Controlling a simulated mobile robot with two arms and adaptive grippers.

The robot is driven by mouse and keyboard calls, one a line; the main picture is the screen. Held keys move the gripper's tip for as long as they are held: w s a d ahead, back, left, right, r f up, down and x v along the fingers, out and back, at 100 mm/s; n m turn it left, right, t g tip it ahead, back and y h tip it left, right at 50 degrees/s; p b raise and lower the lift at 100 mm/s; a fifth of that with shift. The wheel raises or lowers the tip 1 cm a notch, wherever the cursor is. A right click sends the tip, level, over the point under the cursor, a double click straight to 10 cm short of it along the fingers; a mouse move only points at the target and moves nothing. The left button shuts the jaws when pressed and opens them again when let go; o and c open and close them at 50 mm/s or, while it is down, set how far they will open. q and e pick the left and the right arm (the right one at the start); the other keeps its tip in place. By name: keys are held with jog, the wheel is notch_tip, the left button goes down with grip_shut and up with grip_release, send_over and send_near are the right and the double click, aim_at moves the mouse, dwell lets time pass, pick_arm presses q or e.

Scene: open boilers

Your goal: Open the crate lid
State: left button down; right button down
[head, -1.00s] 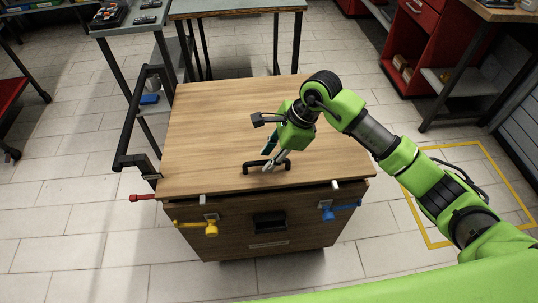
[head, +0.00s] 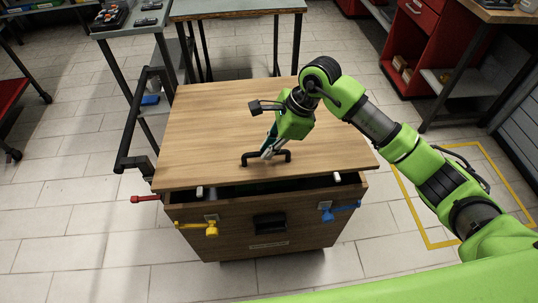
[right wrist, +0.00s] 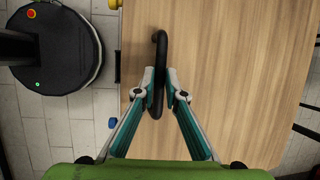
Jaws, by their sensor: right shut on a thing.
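The wooden crate (head: 248,232) stands on the tiled floor with its wooden lid (head: 220,125) lifted at the near edge. A dark gap shows between the lid and the crate front. The black lid handle (head: 248,160) is near the lid's front edge. My right gripper (head: 268,154) is shut on this handle; in the right wrist view its two fingers (right wrist: 160,95) close on either side of the handle (right wrist: 161,45). A yellow latch (head: 210,229) and a blue latch (head: 328,213) hang on the crate front, and a red latch (head: 145,198) sticks out at the left. My left gripper is out of view.
A black push bar (head: 126,135) rises at the crate's left side. A table (head: 235,8) stands behind it, and a red cabinet (head: 412,55) is at the back right.

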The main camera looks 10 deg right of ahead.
jog(key=w+r+p, duration=0.3)
jog(key=w+r, duration=0.4)
jog(key=r, duration=0.4)
jog(key=w+r+p, duration=0.4)
jog(key=w+r, duration=0.3)
jog(key=r, duration=0.5)
jog(key=shift+w+d, duration=0.15)
jog(key=shift+d, duration=0.05)
jog(key=shift+f, duration=0.1)
